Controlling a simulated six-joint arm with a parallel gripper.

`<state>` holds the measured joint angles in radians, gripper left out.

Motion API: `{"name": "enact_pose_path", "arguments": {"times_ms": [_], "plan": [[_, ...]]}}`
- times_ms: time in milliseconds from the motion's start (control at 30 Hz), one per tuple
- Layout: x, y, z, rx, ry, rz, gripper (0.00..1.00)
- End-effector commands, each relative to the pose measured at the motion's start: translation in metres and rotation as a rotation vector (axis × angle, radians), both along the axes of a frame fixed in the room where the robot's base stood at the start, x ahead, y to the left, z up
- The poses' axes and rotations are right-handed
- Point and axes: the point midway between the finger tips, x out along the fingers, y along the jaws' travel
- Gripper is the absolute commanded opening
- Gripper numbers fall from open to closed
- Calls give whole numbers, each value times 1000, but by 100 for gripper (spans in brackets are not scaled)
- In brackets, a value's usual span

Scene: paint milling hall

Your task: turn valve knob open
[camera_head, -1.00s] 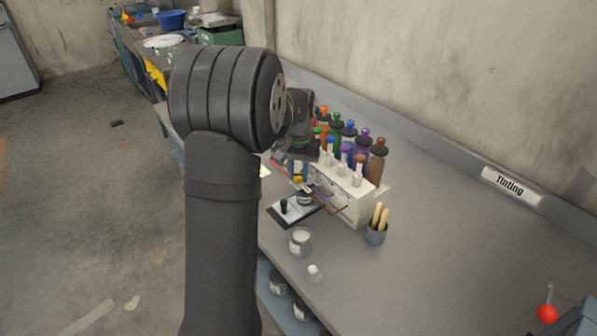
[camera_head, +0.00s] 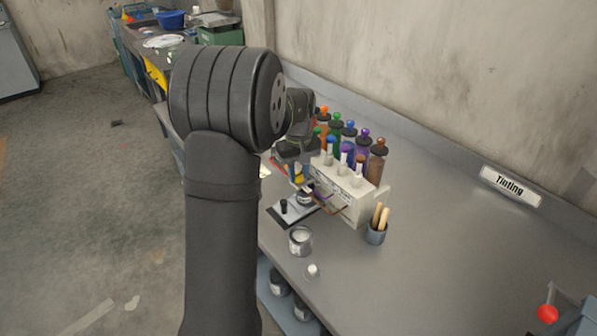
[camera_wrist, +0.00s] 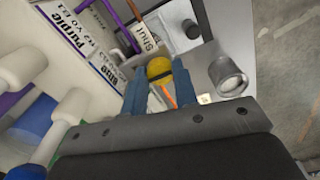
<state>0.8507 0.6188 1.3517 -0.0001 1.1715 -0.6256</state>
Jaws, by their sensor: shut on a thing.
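A valve knob with a yellow round end (camera_wrist: 158,68) and an orange stem (camera_wrist: 167,96) shows in the wrist view at the front of the white tint dispenser (camera_head: 345,192). My gripper (camera_wrist: 159,82) has its two blue fingers on either side of the knob and is shut on it. A label reading "Shut" (camera_wrist: 149,38) is just beyond the knob. In the head view my gripper (camera_head: 297,173) is small and partly hidden by my arm, at the dispenser's left end. How far the knob is turned cannot be told.
Colored bottles (camera_head: 377,160) stand behind the dispenser. A small scale (camera_head: 283,208) with a jar (camera_head: 305,197) is in front. A stick cup (camera_head: 376,232) and an open can (camera_head: 300,240) stand nearby.

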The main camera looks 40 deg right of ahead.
Motion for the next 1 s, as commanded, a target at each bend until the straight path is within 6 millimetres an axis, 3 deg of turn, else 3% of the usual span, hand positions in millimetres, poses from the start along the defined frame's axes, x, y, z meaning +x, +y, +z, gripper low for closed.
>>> {"name": "enact_pose_path", "arguments": {"times_ms": [467,500,600,1000], "plan": [[0,0,1,-1,-2,17,4],[0,0,1,-1,-2,16,28],[0,0,1,-1,-2,16,48],[0,0,8,-3,-2,15,48]]}}
